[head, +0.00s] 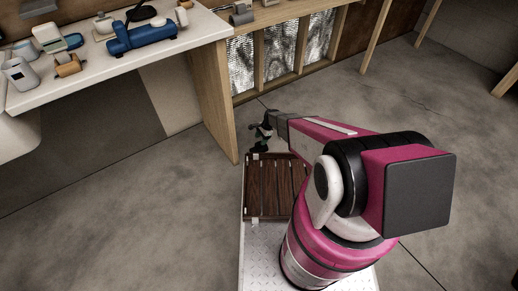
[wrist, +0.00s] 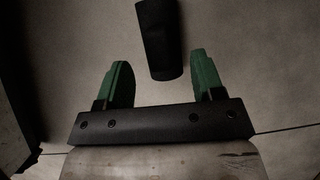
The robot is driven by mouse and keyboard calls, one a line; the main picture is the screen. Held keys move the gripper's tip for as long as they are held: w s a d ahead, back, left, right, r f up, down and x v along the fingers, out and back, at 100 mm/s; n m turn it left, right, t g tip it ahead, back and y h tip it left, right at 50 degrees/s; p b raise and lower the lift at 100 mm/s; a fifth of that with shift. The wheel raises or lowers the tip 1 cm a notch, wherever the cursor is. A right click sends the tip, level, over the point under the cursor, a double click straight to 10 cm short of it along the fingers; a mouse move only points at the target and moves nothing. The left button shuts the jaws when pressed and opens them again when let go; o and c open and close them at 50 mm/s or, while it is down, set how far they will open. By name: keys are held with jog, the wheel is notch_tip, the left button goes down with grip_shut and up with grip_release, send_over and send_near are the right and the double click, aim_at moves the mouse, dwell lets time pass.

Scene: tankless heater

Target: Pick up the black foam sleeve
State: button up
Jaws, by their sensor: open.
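The black foam sleeve (wrist: 160,38) shows in the wrist view as a dark cylinder at the top middle, its far end cut off by the frame edge. My gripper (wrist: 160,60) is open, with one green finger on each side of the sleeve's near end. Clear gaps show between the sleeve and both fingers. I cannot tell how far beyond the fingertips the sleeve is. In the head view my gripper (head: 260,136) hangs low beside the workbench's end panel, and I cannot make out the sleeve there.
The white workbench (head: 185,52) at the left carries a blue tool (head: 143,37) and several small items. Its wooden end panel (head: 211,100) stands close to the left of my gripper. A slatted wooden tray (head: 275,190) lies below it. Concrete floor (head: 420,120) is open to the right.

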aim_at(259, 143)
jog(key=x, duration=0.4)
jog(key=shift+f, duration=0.1)
jog(key=shift+s, duration=0.1)
grip_shut()
notch_tip(259, 143, up, 10)
jog(key=shift+r, duration=0.1)
dwell(0.4)
